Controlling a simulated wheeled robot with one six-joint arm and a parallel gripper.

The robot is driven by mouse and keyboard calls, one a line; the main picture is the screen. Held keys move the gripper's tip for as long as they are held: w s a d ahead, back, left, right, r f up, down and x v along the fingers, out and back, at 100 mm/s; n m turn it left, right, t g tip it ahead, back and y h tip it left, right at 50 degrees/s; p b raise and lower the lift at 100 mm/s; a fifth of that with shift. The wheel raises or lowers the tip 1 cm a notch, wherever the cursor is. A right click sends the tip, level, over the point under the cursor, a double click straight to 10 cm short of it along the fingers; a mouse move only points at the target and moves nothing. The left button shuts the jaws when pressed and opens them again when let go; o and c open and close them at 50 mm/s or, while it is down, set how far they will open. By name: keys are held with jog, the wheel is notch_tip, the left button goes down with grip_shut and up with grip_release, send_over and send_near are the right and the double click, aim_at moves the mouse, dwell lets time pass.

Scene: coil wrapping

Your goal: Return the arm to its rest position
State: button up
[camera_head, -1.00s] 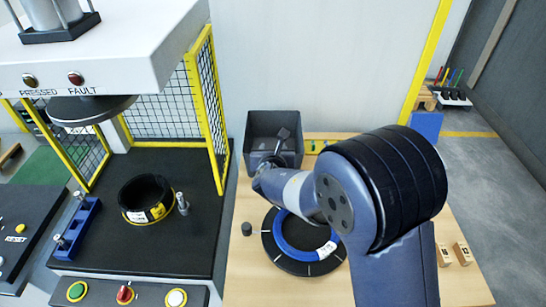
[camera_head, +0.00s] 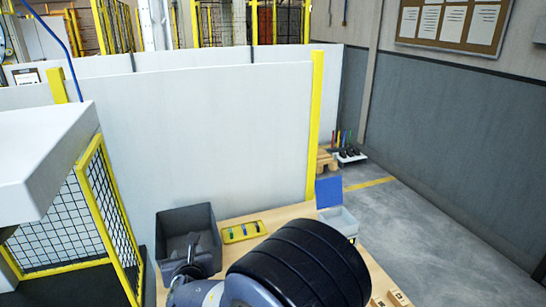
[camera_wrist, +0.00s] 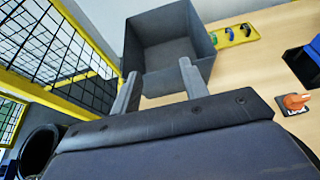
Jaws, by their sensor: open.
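My gripper (camera_wrist: 158,80) shows in the wrist view with two grey fingers spread apart and nothing between them. It is over the wooden table beside the open dark grey bin (camera_wrist: 140,28), which lies beyond the fingers. My arm's black ribbed joint fills the lower middle there, and my gripper is mostly hidden near the bin's front. A black round thing (camera_wrist: 38,150) shows at the lower left of the wrist view.
A yellow tray with small coloured items (camera_head: 243,232) lies right of the bin. A clear box with a blue lid (camera_head: 330,195) stands at the table's right end. A yellow-framed mesh guard (camera_head: 110,215) rises at the left. A white partition stands behind; grey floor is open at right.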

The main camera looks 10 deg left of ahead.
jog(key=p+x, duration=0.3)
jog(key=x, duration=0.9)
dwell(0.4)
